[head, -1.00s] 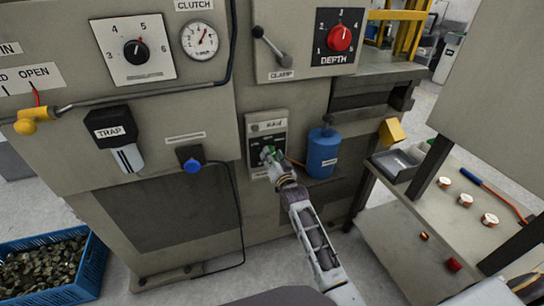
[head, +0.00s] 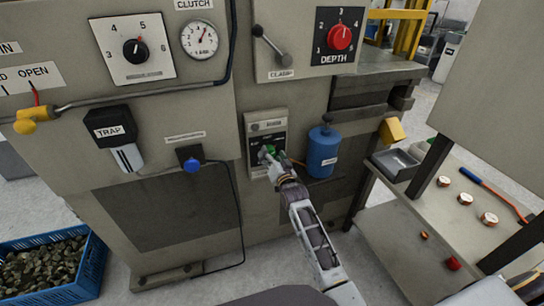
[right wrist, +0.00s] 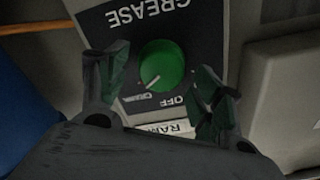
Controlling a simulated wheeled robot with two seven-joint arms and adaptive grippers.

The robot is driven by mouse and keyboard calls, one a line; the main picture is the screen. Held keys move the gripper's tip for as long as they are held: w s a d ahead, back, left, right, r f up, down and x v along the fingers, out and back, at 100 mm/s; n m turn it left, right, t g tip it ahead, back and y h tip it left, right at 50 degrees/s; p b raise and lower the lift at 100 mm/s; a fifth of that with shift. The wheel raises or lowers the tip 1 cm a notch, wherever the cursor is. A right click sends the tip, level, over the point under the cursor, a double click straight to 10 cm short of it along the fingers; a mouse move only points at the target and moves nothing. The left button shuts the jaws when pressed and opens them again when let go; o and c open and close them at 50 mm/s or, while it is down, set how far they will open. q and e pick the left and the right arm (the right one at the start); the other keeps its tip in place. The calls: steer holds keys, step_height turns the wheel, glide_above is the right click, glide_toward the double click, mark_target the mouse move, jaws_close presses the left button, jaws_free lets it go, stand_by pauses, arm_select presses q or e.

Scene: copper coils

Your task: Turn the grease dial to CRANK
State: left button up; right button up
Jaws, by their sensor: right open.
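The grease dial is a round green knob (right wrist: 162,66) on a dark panel marked GREASE (right wrist: 187,18), which appears upside down in the right wrist view. Its white pointer mark is at the knob's lower left, towards a small blurred word; OFF stands just right of that word. My right gripper (right wrist: 160,88) is open, with one finger on each side of the knob; I cannot tell whether either touches it. In the head view, my right gripper (head: 272,160) is at the grease panel (head: 279,124) and hides part of the knob. My left gripper is not in view.
A blue canister (head: 322,152) stands just right of the grease panel. A clamp lever (head: 270,45) and red depth dial (head: 340,37) are above. A black cable hangs at left. A bench with small coils (head: 465,199) stands at right.

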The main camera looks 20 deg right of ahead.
steer(key=s, duration=1.2)
steer(key=shift+d, duration=0.2)
stand_by(0.4)
stand_by(0.6)
